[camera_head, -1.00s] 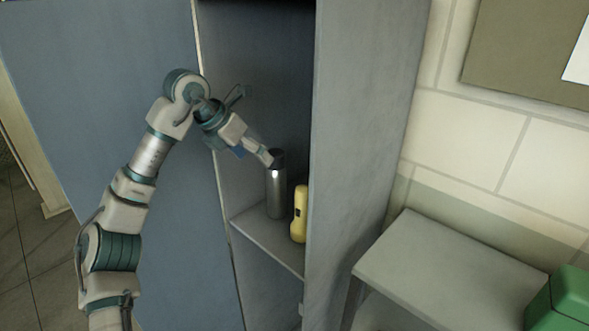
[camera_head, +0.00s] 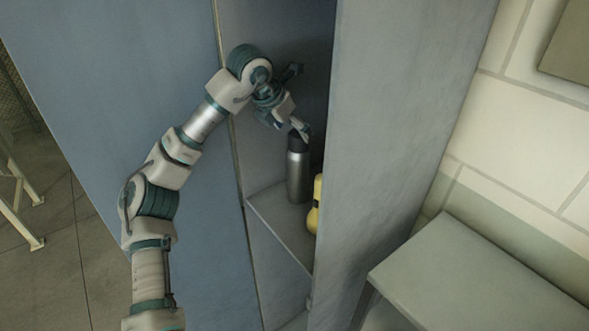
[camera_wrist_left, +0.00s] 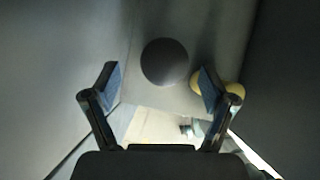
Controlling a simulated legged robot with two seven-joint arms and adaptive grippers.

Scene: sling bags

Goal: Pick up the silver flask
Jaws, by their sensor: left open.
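The silver flask (camera_head: 297,176) stands upright on the locker shelf, with a dark cap on top. In the left wrist view its round dark top (camera_wrist_left: 165,62) lies ahead of and between the two fingers. My left gripper (camera_head: 301,132) is inside the locker, at the flask's cap and pointing down. In the left wrist view the gripper (camera_wrist_left: 160,85) is open, its blue-padded fingers spread to either side with nothing between them. I cannot tell how much height separates the fingertips from the cap. My right gripper is not in view.
A yellow object (camera_head: 315,208) stands on the shelf (camera_head: 283,237) just right of the flask, partly hidden by the locker's side wall (camera_head: 385,130). The blue locker door (camera_head: 130,90) is on the left. A grey bench (camera_head: 480,275) stands at right.

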